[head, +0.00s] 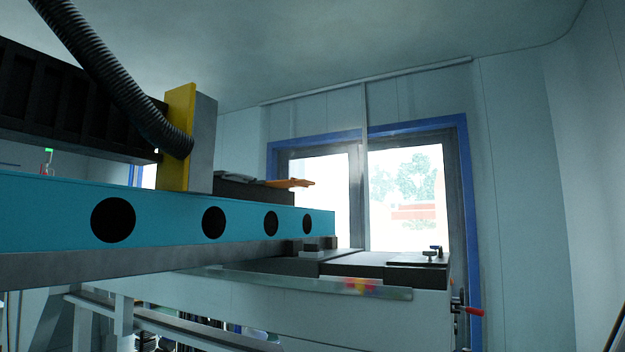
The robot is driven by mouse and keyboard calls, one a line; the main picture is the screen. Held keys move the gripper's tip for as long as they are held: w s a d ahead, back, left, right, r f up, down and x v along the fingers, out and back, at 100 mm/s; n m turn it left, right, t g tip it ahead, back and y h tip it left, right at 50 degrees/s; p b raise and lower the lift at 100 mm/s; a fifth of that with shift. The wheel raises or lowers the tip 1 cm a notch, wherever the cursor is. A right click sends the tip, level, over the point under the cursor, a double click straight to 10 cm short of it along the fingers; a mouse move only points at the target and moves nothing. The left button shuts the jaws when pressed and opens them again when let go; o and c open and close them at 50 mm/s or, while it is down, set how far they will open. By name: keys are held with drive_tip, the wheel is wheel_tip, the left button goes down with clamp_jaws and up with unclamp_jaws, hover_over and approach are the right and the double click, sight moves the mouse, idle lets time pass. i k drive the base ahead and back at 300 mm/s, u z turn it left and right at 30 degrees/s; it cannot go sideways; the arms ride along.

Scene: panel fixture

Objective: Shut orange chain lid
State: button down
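No lid that I can clearly make out as the orange chain lid is in the head view. The only orange thing is a small flat orange piece (292,183). It lies at the end of a grey item on a dark block (240,188) behind the teal beam. I cannot tell whether it is the lid, nor whether it is open or shut. My gripper is not in view.
A long teal beam (160,215) with round black holes crosses the left and middle. A black ribbed hose (110,80) hangs down to a yellow and grey block (178,137). A dark-topped bench (350,265) stands before a blue-framed window (405,190). A red handle (474,311) sticks out at right.

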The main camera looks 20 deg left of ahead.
sight(294, 182)
drive_tip(key=k, duration=0.25)
drive_tip(key=u, duration=0.7)
